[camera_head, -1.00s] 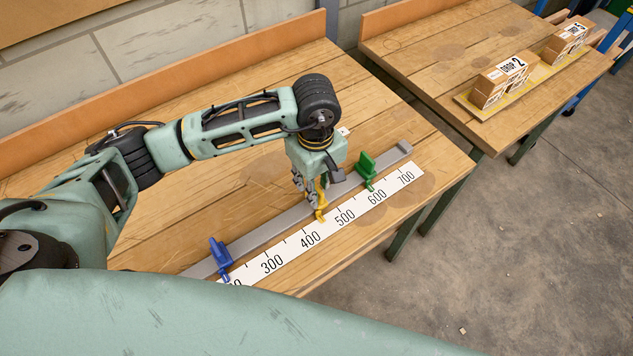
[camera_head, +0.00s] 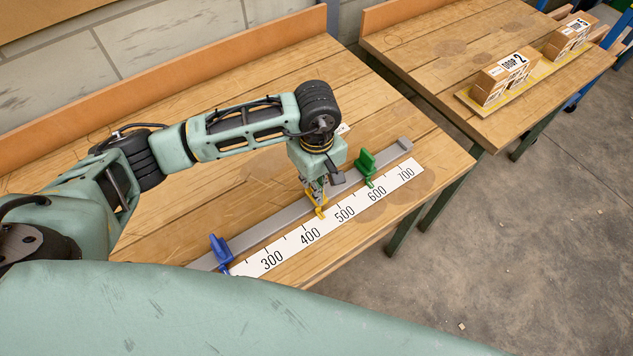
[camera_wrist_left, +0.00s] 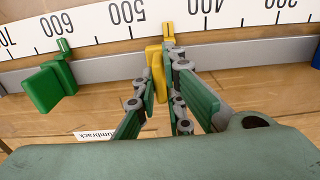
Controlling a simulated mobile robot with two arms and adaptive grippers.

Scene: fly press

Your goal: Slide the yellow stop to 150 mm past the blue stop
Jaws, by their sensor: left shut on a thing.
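The yellow stop (camera_head: 320,210) sits on the grey rail (camera_head: 283,219), its pointer between the 400 and 500 labels of the white scale (camera_head: 290,249). In the left wrist view the yellow stop (camera_wrist_left: 156,72) stands between the fingers. My left gripper (camera_head: 315,193) is shut on it; its fingers (camera_wrist_left: 168,85) hide part of the stop. The blue stop (camera_head: 220,249) is on the rail to the left, below the 300 label. The green stop (camera_head: 366,165) is on the rail to the right, near 600. My right gripper is out of view.
A small label (camera_wrist_left: 95,135) lies on the bench behind the rail.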

